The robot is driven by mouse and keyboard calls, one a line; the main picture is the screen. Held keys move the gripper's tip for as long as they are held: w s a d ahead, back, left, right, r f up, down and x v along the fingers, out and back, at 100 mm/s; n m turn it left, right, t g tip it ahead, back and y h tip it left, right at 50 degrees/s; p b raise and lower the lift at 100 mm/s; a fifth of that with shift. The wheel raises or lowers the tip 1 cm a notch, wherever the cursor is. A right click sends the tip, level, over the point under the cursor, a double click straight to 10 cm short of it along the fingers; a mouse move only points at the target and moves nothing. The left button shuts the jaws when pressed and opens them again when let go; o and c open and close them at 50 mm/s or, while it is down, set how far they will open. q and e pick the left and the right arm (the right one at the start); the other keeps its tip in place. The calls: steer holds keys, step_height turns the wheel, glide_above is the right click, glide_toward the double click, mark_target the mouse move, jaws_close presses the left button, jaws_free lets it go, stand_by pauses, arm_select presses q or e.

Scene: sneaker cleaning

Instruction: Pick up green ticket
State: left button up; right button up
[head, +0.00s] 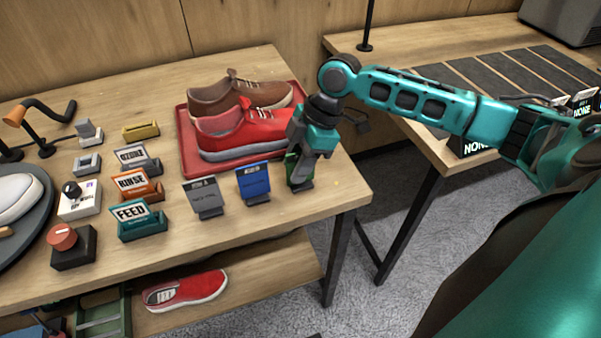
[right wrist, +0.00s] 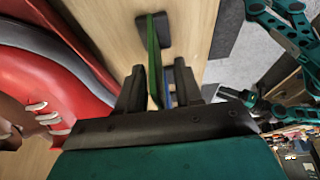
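The green ticket (head: 291,168) stands upright in a dark holder at the right end of a row on the table, partly hidden by my right gripper (head: 302,184). In the right wrist view the ticket (right wrist: 153,50) shows edge-on as a thin green strip above its dark base. My right gripper (right wrist: 158,84) points down over it with its two fingers apart, one on each side of the strip. I see gaps between the strip and both fingers.
A blue ticket (head: 254,181) and a grey ticket (head: 205,197) stand just left of the green one. A red tray (head: 188,158) with brown and red sneakers lies close behind. The table's right edge is near. FEED (head: 139,219) and RINSE (head: 138,186) holders stand further left.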

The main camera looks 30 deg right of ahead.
jaws_close()
steer(key=shift+r, duration=0.1)
stand_by(0.5)
